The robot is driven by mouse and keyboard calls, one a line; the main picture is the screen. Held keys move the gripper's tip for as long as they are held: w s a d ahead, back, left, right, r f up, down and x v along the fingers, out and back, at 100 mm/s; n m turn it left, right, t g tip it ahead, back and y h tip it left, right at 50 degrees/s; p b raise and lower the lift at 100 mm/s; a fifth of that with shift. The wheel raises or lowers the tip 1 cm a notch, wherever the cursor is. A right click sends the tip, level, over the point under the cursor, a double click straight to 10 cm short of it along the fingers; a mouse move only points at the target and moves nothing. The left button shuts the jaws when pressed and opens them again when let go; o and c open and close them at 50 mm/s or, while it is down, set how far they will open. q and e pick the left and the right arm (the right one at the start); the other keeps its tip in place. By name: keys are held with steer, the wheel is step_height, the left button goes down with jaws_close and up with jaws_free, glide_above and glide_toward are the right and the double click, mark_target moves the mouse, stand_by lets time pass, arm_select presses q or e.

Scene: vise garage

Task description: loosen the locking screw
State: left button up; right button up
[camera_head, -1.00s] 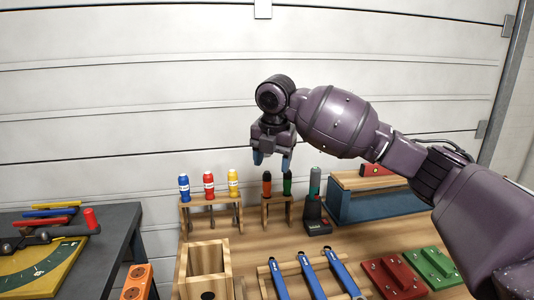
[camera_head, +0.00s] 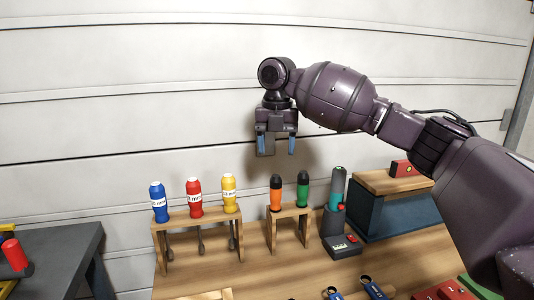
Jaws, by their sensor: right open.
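My right gripper (camera_head: 276,146) hangs open and empty, fingers pointing down, above the orange-handled driver (camera_head: 276,190) and the green-handled driver (camera_head: 303,188) in a small wooden rack (camera_head: 289,223). A gap separates the fingertips from the handles. A larger wooden rack (camera_head: 172,227) to the left holds a blue-handled tool (camera_head: 159,203), a red-handled tool (camera_head: 194,197) and a yellow-handled tool (camera_head: 229,193), with labels partly reading mm. I cannot make out a locking screw in view. My left gripper is not in view.
A teal-topped device in a dark charger stand (camera_head: 338,240) stands right of the small rack. A blue box with a wooden top (camera_head: 385,182) is behind it. Blue-handled tools (camera_head: 374,288) lie at the front edge. A dark table (camera_head: 62,254) is at the left.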

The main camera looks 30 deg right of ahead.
mark_target(276, 187)
steer(key=shift+f, duration=0.5)
step_height(276, 187, down, 9)
steer(key=shift+r+b, duration=0.15)
steer(key=shift+b, duration=0.95)
steer(key=shift+f, duration=0.7)
